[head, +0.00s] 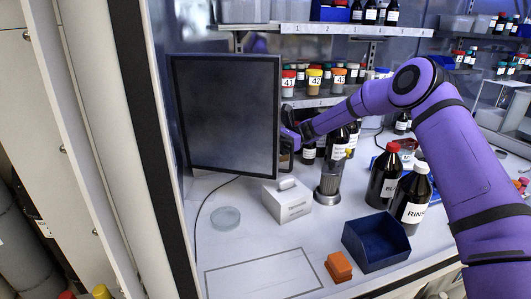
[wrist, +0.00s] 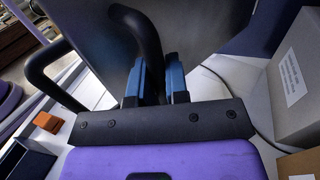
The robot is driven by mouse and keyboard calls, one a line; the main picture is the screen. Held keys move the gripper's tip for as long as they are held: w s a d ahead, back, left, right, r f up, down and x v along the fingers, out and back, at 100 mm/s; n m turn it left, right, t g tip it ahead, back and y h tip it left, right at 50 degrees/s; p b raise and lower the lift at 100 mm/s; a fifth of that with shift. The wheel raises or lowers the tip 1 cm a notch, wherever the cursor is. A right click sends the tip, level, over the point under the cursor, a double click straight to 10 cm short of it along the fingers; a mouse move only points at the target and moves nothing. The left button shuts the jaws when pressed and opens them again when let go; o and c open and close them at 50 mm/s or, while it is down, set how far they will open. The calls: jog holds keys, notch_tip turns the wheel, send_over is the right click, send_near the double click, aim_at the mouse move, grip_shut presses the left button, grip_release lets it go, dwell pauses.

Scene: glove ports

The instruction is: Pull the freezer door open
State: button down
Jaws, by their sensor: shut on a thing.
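The freezer door (head: 225,115) appears as a dark, flat, framed panel on the left side of the bench in the head view. Its grey face (wrist: 205,30) fills the upper middle of the wrist view. A black bar handle (wrist: 137,28) stands out from it; in the head view the handle (head: 287,160) is at the door's right edge. My gripper (wrist: 163,75) is shut on this handle, with its blue fingers on either side of the bar. The fingertips are partly hidden behind the handle, and the freezer's inside is not visible.
A cable (head: 203,208) runs over the bench.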

jog(key=shift+w, duration=0.7)
jog(key=c, duration=1.1)
grip_release()
jog(key=shift+d, duration=0.1)
jog(key=shift+c, duration=0.2)
